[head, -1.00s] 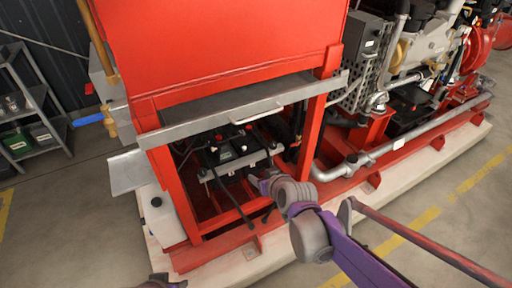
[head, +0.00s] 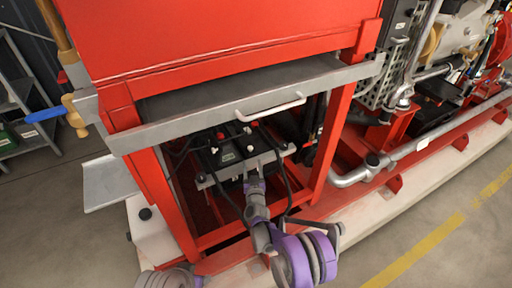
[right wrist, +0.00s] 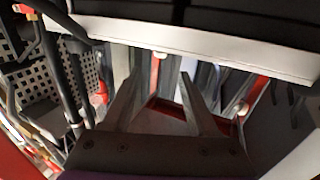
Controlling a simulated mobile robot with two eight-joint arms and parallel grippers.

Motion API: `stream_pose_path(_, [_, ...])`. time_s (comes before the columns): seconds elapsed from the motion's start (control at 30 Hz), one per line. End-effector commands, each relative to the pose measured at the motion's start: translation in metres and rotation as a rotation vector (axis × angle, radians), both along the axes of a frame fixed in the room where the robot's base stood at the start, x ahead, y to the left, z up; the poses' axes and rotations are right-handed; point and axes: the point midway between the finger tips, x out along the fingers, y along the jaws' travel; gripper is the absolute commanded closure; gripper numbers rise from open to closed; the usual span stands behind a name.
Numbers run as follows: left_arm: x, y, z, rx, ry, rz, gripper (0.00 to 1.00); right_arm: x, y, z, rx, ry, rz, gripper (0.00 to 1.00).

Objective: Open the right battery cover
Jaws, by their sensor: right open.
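The right battery cover (head: 200,122) is the grey metal panel under the red housing, with a pale bar handle (head: 270,106) on its front edge. It stands out from the frame, its upper face showing, and the space below it is open to view. A black battery (head: 226,150) with red and white caps sits beneath it behind a grey bracket. My right gripper (head: 254,181) is below the handle, in front of the battery, apart from the handle. In the right wrist view its two fingers (right wrist: 157,108) are spread with nothing between them. My left gripper is not seen.
Red frame posts (head: 336,140) stand on both sides of the battery bay. Black cables hang by the battery. A silver pipe (head: 400,155) runs along the right. A grey plate (head: 105,183) juts out at left. Clear floor lies at lower right.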

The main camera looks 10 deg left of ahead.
Motion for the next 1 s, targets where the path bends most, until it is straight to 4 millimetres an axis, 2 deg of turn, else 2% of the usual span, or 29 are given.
stream_pose_path(0.17, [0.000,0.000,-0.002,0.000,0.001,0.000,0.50,0.018,0.004,-0.001,-0.001,-0.002,-0.002,0.41])
stream_pose_path(0.4, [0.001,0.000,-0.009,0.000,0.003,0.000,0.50,0.063,0.013,-0.002,-0.001,-0.001,0.000,0.41])
stream_pose_path(0.6, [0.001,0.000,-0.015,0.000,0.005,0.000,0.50,0.090,0.019,-0.002,0.000,-0.001,0.000,0.41])
stream_pose_path(0.8, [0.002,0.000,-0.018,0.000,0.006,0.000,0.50,0.103,0.021,-0.001,-0.001,-0.001,0.000,0.41])
stream_pose_path(1.0, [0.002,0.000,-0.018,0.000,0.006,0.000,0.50,0.105,0.021,0.000,0.000,-0.001,0.000,0.41])
